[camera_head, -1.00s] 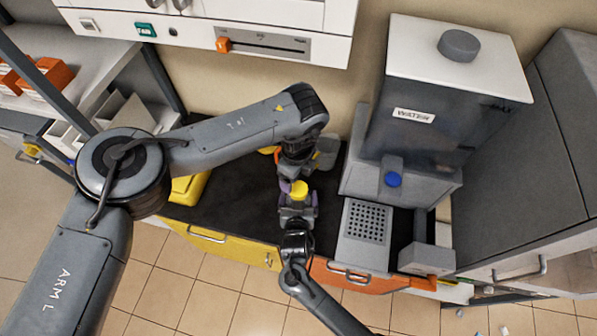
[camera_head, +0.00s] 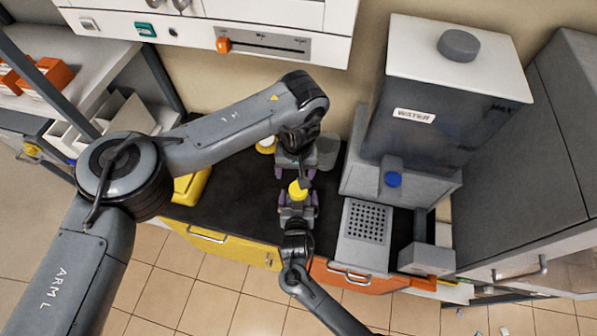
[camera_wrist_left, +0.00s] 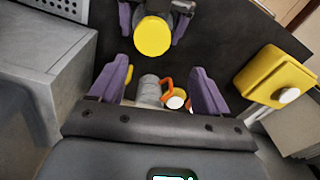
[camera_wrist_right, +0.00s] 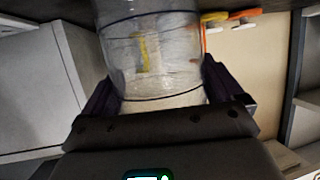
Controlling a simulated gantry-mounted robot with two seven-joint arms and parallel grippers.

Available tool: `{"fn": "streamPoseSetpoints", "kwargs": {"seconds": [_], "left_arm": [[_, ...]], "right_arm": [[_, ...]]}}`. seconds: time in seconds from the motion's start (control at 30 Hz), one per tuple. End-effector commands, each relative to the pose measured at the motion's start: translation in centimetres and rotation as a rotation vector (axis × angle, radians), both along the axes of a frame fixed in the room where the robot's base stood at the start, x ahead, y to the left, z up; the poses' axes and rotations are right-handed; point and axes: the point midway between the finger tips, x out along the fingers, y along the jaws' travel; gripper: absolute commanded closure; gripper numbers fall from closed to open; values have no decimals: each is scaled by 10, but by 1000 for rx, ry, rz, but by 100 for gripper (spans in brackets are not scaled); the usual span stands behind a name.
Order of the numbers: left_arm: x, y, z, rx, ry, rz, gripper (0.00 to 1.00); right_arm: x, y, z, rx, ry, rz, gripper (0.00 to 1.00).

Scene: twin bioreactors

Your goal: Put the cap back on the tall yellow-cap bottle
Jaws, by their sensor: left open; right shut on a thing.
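The tall bottle shows in the right wrist view as a clear body (camera_wrist_right: 150,60) between my right gripper's fingers. My right gripper (camera_head: 298,207) is shut on it. Its yellow cap (camera_head: 298,189) sits at the top of the bottle in the head view; it also shows in the left wrist view (camera_wrist_left: 153,36) between the right gripper's purple fingers. I cannot tell whether the cap is seated. My left gripper (camera_head: 294,173) is open, on the far side of the cap. No cap shows between its fingers, and it looks apart from the bottle.
A yellow case (camera_head: 190,186) lies at the left of the black counter (camera_head: 230,200). The water dispenser (camera_head: 435,130) and a perforated grey block (camera_head: 364,222) stand to the right. The counter's middle left is clear.

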Motion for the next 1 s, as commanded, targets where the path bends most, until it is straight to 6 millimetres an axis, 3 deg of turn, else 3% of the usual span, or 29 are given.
{"fn": "streamPoseSetpoints", "kwargs": {"seconds": [0.17, 0.73, 1.0], "left_arm": [[-3, -3, 3, -24, 9, 165, 23], [-9, -9, -1, -52, 38, 166, 23], [-10, -9, -24, -53, 41, 168, 23]], "right_arm": [[0, 0, 0, 0, 0, 0, 91], [0, 0, 0, 0, 0, 0, 91], [0, 0, 0, 0, 0, 0, 91]]}}
